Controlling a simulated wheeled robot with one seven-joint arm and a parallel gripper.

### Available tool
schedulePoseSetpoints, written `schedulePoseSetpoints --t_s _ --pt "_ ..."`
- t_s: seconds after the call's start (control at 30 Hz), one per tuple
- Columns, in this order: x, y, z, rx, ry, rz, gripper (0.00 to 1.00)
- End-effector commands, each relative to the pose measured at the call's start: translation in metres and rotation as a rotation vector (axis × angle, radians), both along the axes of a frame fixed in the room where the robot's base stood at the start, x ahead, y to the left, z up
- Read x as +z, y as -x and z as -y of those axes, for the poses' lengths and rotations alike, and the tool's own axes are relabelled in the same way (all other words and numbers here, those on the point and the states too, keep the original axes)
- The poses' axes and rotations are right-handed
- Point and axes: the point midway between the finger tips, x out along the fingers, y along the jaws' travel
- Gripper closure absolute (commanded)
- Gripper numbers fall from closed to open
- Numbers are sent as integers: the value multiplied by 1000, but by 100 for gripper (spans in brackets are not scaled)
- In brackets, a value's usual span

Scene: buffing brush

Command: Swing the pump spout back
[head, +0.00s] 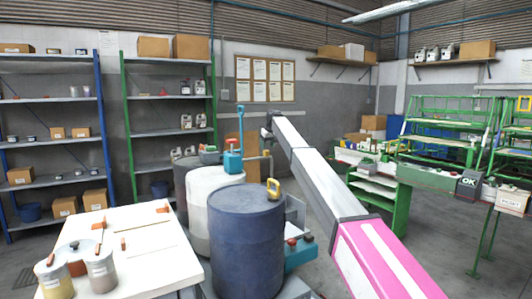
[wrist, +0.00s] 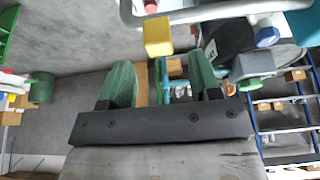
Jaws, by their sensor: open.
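A blue drum (head: 247,240) with a yellow ring-shaped object (head: 273,189) stands in front, close to my arm. A white table (head: 150,250) with pots is at left. Shelves (head: 170,120) line the back wall. Green racks (head: 440,130) stand at right.

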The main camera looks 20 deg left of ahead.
Motion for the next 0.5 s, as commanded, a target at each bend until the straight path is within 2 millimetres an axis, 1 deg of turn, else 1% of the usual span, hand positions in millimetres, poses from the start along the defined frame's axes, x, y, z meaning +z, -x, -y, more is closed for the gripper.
schedulePoseSetpoints --t_s 0.03,0.2,0.33,0.5 --pt "-10 -3 -3 0 1 -1 43" --pt "-32 -9 -10 0 1 -1 43" --pt "-40 -11 -13 0 0 0 43" --pt "-41 -11 -13 0 0 0 43"
